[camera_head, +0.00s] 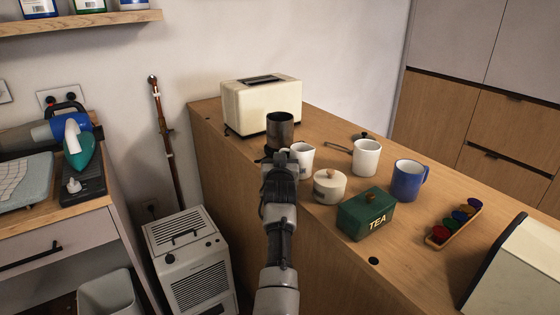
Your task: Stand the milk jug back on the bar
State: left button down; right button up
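The dark metal milk jug (280,133) is upright at the front edge of the bar (335,125), left of a white mug. My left gripper (281,158) is directly below and in front of it, at the end of the arm that rises up the middle of the view. The gripper appears shut on the jug's near side. The fingertips and the jug's base are hidden by the wrist, so I cannot tell whether the jug touches the bar. My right gripper is out of view.
A cream toaster (249,108) stands behind the jug. To its right are white mugs (301,158) (366,157), a lidded pot (329,186), a green tea box (367,213), a blue mug (407,181) and a capsule tray (455,225). A white heater (190,262) stands on the floor left.

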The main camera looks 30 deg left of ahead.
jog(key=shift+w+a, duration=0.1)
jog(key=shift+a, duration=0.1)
pick_arm(q)
jog(key=c, duration=1.2)
grip_release()
jog(key=shift+f, duration=0.1)
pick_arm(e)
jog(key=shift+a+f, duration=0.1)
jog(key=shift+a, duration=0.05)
